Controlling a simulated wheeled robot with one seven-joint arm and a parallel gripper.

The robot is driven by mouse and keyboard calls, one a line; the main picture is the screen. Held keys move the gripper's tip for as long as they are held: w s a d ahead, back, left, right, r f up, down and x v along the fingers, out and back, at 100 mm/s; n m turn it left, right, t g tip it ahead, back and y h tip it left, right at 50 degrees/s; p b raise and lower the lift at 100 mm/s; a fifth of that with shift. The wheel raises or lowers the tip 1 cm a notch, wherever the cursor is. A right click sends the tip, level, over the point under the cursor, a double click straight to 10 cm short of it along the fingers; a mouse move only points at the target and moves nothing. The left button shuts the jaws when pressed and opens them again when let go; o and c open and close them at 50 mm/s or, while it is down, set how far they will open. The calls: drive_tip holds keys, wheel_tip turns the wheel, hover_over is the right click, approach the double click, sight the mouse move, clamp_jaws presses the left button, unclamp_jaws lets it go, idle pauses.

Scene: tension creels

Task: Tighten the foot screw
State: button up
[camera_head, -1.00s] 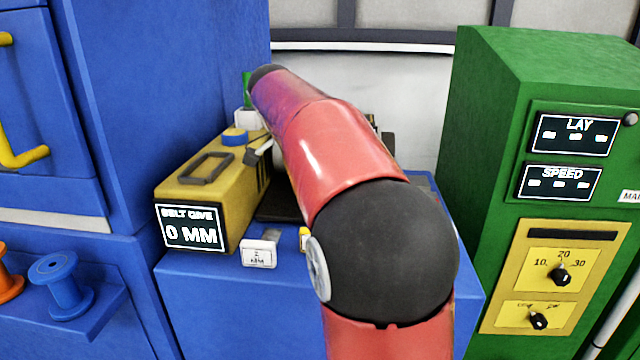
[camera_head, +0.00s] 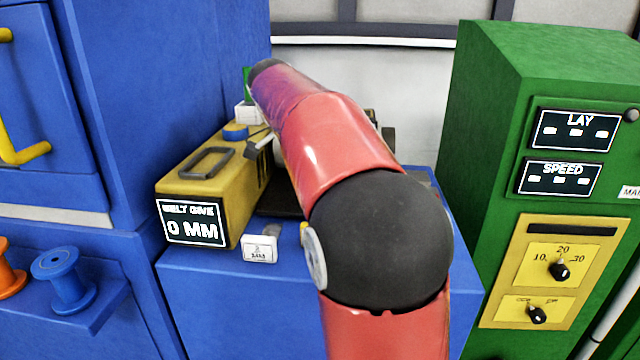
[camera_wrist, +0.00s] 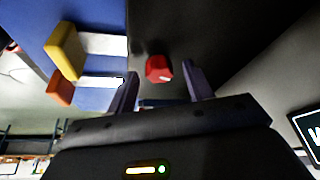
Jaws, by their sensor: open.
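A small red knob (camera_wrist: 158,68) with a pale mark sits against a dark plate (camera_wrist: 172,25) in the wrist view; it may be the foot screw, but no label shows. My gripper (camera_wrist: 160,76) is open, its two dark fingers on either side of the knob in the picture. Its tips look close to the knob; I cannot tell whether they touch it. In the head view my red arm hides the gripper and knob. A yellow gauge box (camera_head: 232,180) with a black handle stands left of the arm. Its display (camera_head: 192,222) reads 0 MM.
A blue bench (camera_head: 220,300) carries the box and a small white label block (camera_head: 260,248). A tall blue cabinet (camera_head: 165,100) stands left, a green control cabinet (camera_head: 485,130) right. In the wrist view a yellow block (camera_wrist: 64,48) and an orange block (camera_wrist: 60,88) lie left of the fingers.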

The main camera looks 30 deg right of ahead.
drive_tip(key=p+v, duration=0.1)
drive_tip(key=v, duration=0.6)
drive_tip(key=shift+r, duration=0.35)
drive_tip(key=shift+a, duration=0.15)
